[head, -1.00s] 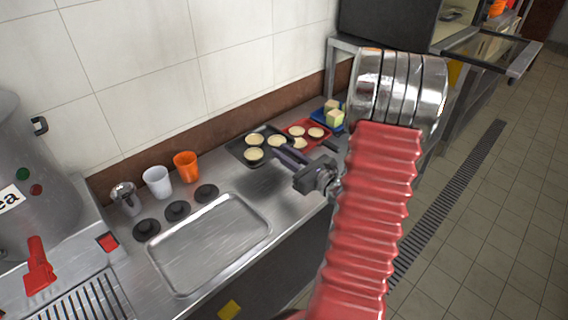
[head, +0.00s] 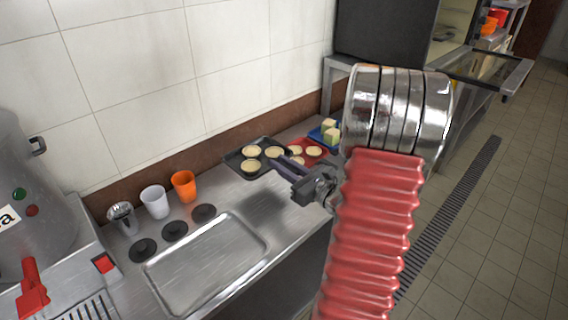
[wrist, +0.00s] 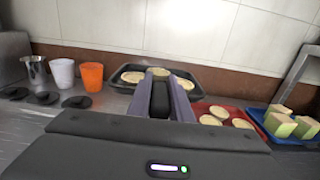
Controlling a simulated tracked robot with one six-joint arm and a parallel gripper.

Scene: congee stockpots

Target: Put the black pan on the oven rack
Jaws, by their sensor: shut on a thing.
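The black pan (head: 233,162) holds several round pale pastries and is near the wall at the back of the steel counter. It also shows in the wrist view (wrist: 205,78). My gripper (head: 280,162) is shut on the pan's near side; its fingers (wrist: 160,98) clasp a dark part of it. The pan looks slightly raised, but its gap to the counter is hard to see. The oven (head: 385,35) is a dark box at the upper right with its door (head: 490,68) open. Its interior is partly visible; I cannot make out the rack clearly.
A red tray (wrist: 212,108) of pastries and a blue tray (wrist: 290,138) with green-and-cream blocks are right of the pan. An orange cup (head: 184,186), white cup (head: 154,201) and metal cup (head: 122,217) stand left. An empty metal tray (head: 205,262) lies in front. A stockpot (head: 38,205) is far left.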

